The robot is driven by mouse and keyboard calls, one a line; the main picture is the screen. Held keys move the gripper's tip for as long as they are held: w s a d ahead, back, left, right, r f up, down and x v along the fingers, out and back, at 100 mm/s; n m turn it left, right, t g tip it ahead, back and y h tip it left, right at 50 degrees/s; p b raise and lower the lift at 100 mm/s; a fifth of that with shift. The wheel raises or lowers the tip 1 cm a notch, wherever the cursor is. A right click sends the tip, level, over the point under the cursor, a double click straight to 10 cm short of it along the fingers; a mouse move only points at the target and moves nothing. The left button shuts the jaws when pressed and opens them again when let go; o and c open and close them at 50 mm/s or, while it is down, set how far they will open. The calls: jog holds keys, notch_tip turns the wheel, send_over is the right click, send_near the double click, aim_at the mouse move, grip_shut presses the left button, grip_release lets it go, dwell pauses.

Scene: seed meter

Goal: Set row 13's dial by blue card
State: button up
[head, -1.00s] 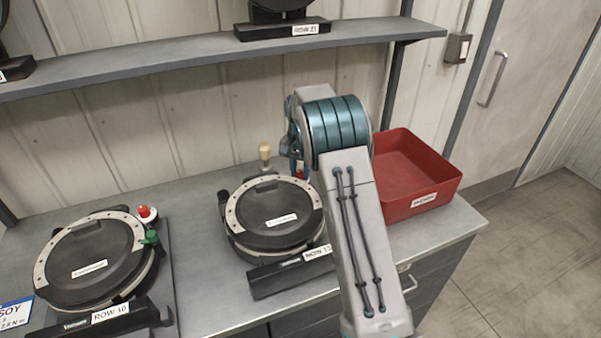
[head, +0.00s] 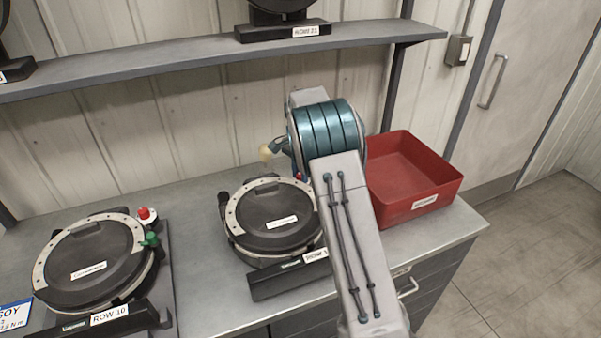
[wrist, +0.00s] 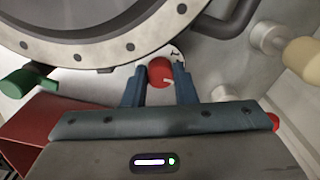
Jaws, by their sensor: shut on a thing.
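Row 13's seed meter (head: 275,225) is a round black unit with a silver, holed rim, in the middle of the bench. Its row label (head: 316,256) is partly covered by my arm. Its red dial (wrist: 160,72) has a white pointer mark and sits on a pale plate at the rim. My gripper (wrist: 160,80) is shut on the dial, one blue finger on each side. In the head view my arm hides most of the gripper; a bit of red (head: 299,176) shows beside it. A blue-topped card (head: 14,312) reading SOY and N m is cut off at the lower left.
The row 10 meter (head: 90,262) stands at left with its own red knob (head: 146,214) and green knob (head: 150,240). A red bin (head: 410,178) is right of my arm. A shelf (head: 200,55) runs above. A cream handle (wrist: 303,58) is close right of my gripper.

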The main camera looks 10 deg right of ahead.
jog(key=o, duration=0.7)
notch_tip(320, 180, up, 7)
jog(key=shift+r+b, duration=0.2)
jog(key=shift+b, duration=0.45)
jog(key=shift+r, duration=0.1)
